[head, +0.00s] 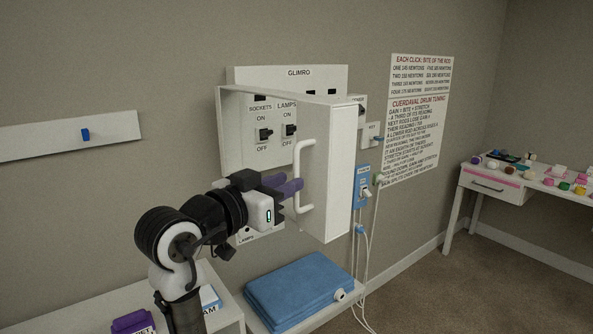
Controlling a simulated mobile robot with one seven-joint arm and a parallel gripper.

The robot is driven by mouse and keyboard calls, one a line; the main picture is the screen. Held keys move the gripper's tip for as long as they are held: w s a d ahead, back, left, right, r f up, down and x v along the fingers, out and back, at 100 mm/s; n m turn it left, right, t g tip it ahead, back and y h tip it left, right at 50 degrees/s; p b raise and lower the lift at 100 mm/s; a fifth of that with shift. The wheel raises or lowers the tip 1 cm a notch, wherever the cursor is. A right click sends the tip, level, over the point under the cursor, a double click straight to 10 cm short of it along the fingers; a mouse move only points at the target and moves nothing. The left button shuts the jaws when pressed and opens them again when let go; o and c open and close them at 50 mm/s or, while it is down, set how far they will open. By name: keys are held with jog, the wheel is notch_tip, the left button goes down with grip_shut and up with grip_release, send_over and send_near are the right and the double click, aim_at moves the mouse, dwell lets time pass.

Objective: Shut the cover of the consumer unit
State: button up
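The consumer unit (287,83) is a white wall panel marked GLIMRO, with black switches labelled SOCKETS and LAMPS. Its white cover (341,170) stands out from the panel at an angle, leaving these switches in view. A white bar handle (298,165) is on the cover's left-hand face. My gripper (291,188), with purple fingers, is at the handle's lower half, in front of the panel. The fingertips overlap the handle and cover in this view. Whether they touch or grip the handle is unclear.
A folded blue cloth (297,288) lies on a low white surface below the unit. Cables hang at the right beneath a blue switch box (362,187). A white desk (490,187) with small objects stands at far right. Open carpet lies between.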

aim_at(296, 205)
jog(key=shift+p+x, duration=0.3)
jog(key=shift+x, duration=1.65)
grip_shut()
